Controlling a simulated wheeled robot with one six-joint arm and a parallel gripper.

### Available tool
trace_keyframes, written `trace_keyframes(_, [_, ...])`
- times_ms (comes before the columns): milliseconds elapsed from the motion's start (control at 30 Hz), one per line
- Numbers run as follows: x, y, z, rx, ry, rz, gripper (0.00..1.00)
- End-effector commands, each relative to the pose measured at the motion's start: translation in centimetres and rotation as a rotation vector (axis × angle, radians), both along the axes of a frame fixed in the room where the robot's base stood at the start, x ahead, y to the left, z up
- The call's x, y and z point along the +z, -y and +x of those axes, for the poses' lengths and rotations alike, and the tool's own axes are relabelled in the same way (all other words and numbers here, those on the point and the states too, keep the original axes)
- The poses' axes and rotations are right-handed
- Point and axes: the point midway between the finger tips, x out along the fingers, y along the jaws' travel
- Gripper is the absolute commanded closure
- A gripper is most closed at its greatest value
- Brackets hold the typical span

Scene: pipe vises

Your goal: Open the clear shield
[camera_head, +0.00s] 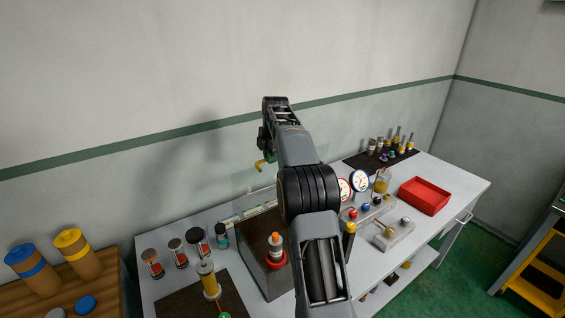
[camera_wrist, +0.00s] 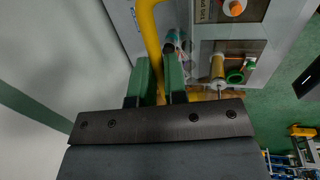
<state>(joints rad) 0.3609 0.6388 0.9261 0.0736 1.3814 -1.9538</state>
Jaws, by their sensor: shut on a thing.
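The clear shield (camera_head: 252,184) shows in the head view as a faint see-through panel above the grey box-like fixture (camera_head: 258,262), raised off the bench; my arm hides part of it. Its yellow handle (camera_head: 262,165) sticks out at the upper left of the panel. In the wrist view the yellow handle (camera_wrist: 149,35) runs down between the green fingers of my gripper (camera_wrist: 159,78). My gripper is shut on this handle. In the head view my gripper (camera_head: 267,142) is high above the bench, near the wall, with its fingertips mostly hidden. The shield's pane is hard to make out in the wrist view.
A cylinder with a red collar (camera_head: 276,252) stands at the fixture. Gauges (camera_head: 360,181), small valves and a red tray (camera_head: 424,196) are on the bench to the right. Several jars (camera_head: 177,252) and a yellow-bodied part (camera_head: 208,280) stand left. The wall is close behind my gripper.

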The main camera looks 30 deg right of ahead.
Motion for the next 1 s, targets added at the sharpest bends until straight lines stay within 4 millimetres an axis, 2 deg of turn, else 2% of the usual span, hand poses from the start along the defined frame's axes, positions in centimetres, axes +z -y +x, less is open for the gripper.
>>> trace_keyframes(33, [-1.1, -0.3, 0.6, 0.010, -0.021, 0.009, 1.00])
trace_keyframes(433, [-1.3, -0.5, 3.2, 0.014, -0.025, 0.009, 1.00])
trace_keyframes(1000, [-1.4, -0.5, 4.4, 0.012, -0.027, 0.009, 1.00])
